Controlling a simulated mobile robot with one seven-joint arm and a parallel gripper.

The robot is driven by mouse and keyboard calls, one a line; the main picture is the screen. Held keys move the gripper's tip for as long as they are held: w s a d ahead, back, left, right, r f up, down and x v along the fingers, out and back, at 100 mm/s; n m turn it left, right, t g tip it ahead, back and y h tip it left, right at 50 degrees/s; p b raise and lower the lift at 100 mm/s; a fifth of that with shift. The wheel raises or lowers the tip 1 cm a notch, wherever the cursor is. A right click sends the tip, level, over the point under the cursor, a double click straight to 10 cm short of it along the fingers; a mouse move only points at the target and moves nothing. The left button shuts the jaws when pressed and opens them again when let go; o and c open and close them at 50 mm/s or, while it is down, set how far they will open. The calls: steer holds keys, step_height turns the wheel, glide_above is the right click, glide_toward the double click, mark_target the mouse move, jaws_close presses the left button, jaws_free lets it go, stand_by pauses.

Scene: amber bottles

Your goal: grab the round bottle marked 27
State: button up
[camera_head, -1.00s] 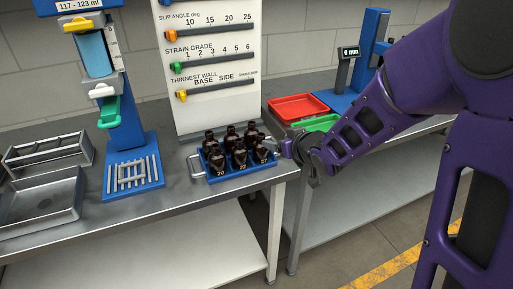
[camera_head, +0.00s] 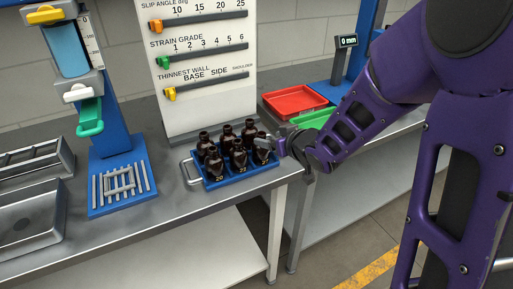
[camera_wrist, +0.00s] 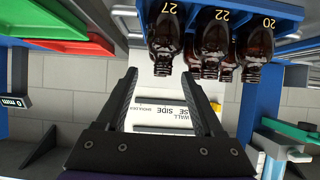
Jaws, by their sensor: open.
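The bottle marked 27 (camera_head: 262,150) is dark amber and stands upright at the front right of a blue tray (camera_head: 232,179). In the wrist view, which is upside down, the 27 bottle (camera_wrist: 165,42) is at top centre, its neck pointing down the picture. My gripper (camera_wrist: 162,78) is open and empty, its two fingers spread just short of that neck. In the head view my gripper (camera_head: 281,145) is at the tray's right end, beside the 27 bottle; its fingers are small and partly unclear there.
Bottles marked 22 (camera_wrist: 216,38) and 20 (camera_wrist: 257,45) stand close beside it, with more behind. The tray has a metal handle (camera_head: 188,171) at its left end. A slider board (camera_head: 205,60) rises behind. Red (camera_head: 295,101) and green (camera_head: 312,119) bins lie to the right.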

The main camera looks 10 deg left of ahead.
steer(key=shift+w+a+f, duration=0.1)
steer(key=shift+w, duration=0.1)
